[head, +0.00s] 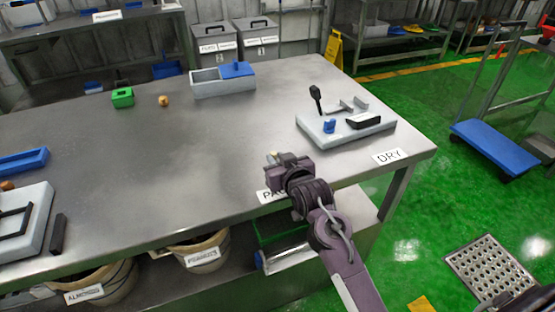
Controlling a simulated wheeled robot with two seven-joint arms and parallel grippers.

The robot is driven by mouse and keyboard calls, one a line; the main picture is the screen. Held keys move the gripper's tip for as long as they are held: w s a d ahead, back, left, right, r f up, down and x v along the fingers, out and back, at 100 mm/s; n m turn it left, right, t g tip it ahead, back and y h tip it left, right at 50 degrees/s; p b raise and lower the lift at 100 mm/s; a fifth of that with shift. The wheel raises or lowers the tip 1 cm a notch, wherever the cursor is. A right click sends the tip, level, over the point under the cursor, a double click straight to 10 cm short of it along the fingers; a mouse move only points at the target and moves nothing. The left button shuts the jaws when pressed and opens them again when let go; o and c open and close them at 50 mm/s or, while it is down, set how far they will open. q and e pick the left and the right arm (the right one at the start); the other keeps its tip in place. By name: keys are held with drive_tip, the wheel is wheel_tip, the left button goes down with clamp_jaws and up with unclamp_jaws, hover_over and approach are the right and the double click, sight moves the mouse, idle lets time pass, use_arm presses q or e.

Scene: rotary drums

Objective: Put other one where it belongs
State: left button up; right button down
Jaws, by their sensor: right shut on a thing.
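My right gripper (279,163) is above the front edge of the steel table (190,150), by a label reading "PA…" that the arm partly covers. It is shut on a small tan thing (270,158), mostly hidden by the gripper, so its kind cannot be told. A grey board (345,141) at the right end, by a "DRY" label (388,156), carries a black-handled tool (316,98), a blue piece (329,126) and a black block (364,121). A small orange-brown thing (163,101) sits at the back near a green box (122,97). My left gripper is not in view.
A grey bin with a blue piece (237,69) stands at the back. A pale case (35,222) and blue tray (22,160) are at left. Labelled buckets (200,252) sit below the table. A blue cart (495,147) is at right. The table's middle is clear.

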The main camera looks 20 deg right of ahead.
drive_tip(key=c, duration=1.3)
unclamp_jaws()
drive_tip(key=shift+f, duration=0.1)
drive_tip(key=shift+s+r, duration=0.1)
drive_tip(key=shift+r, duration=0.1)
drive_tip(key=v, duration=1.2)
drive_tip(key=shift+a+b, duration=0.1)
drive_tip(key=shift+b, duration=0.2)
